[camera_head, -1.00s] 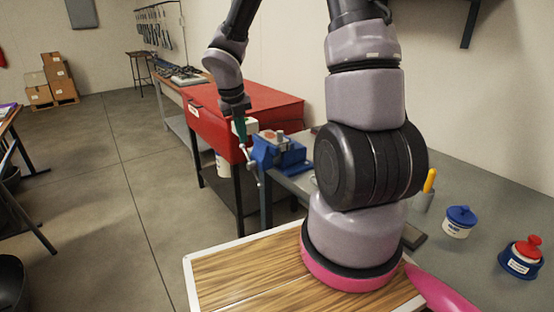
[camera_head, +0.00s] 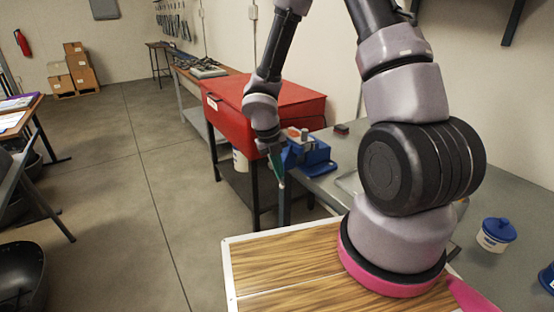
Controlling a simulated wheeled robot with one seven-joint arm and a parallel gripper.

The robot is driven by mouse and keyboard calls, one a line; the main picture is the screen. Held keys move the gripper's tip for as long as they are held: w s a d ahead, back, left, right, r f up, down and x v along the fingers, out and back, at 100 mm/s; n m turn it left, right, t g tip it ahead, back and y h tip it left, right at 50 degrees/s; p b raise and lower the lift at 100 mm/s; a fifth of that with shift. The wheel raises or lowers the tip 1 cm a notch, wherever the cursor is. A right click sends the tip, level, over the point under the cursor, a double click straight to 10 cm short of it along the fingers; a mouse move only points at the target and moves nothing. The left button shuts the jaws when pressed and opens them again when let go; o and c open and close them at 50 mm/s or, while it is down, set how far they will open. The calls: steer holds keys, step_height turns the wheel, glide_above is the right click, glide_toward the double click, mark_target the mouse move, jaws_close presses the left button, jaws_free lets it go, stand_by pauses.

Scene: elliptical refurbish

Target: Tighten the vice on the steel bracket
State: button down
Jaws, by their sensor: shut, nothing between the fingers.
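The blue vice (camera_head: 316,153) is mounted at the near end of the grey workbench, beside the red cabinet. A small grey piece shows at the top of its jaws, but I cannot tell whether it is the steel bracket. My gripper (camera_head: 278,173), with green fingers, points down at the left front side of the vice. It is shut, with nothing visible held in it. The vice handle is mostly hidden behind my gripper, and I cannot tell whether they touch.
The red cabinet (camera_head: 262,103) stands close behind my gripper. A white jar with a blue lid (camera_head: 496,235) is on the bench at right. A small dark red block (camera_head: 341,129) lies behind the vice. The floor (camera_head: 150,190) at left is open.

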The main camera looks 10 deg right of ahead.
mark_target(280, 181)
steer(key=shift+w+d+f, duration=0.15)
steer(key=shift+w+f, duration=0.7)
steer(key=shift+w, duration=0.05)
steer(key=shift+f, duration=0.6)
steer(key=shift+r, duration=0.15)
